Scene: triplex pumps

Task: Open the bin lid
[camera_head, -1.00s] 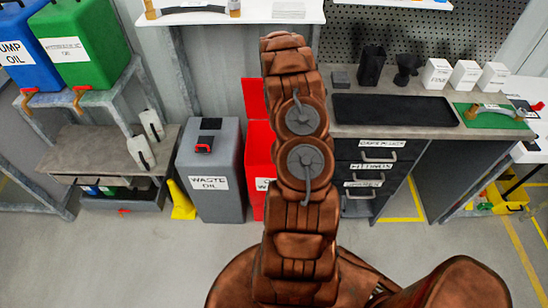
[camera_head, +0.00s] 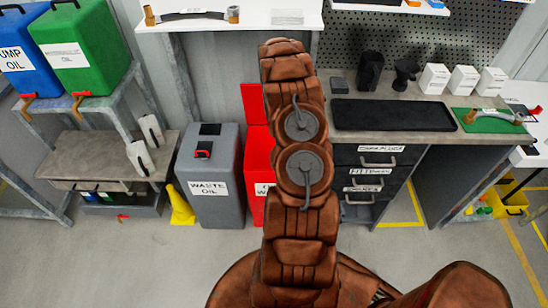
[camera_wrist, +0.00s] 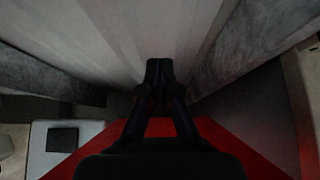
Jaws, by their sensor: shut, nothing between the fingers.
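The red bin (camera_head: 257,190) stands beside the grey bin and is largely hidden behind my arm in the head view. A red panel (camera_head: 253,104) rises above its body at the back and looks like its lid standing up. In the wrist view a red surface (camera_wrist: 225,140) lies below my gripper; I cannot tell whether it is the lid or the body. My gripper (camera_wrist: 159,72) is shut and empty, pointing toward the pale wall. Whether it touches the red part is unclear. In the head view my arm hides it.
The grey waste oil bin (camera_head: 211,205) stands left of the red bin, with a yellow wedge-shaped object (camera_head: 181,207) beside it. A grey workbench (camera_head: 455,136) with drawers is at right. A white shelf (camera_head: 290,22) hangs above the bins. Open floor lies in front.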

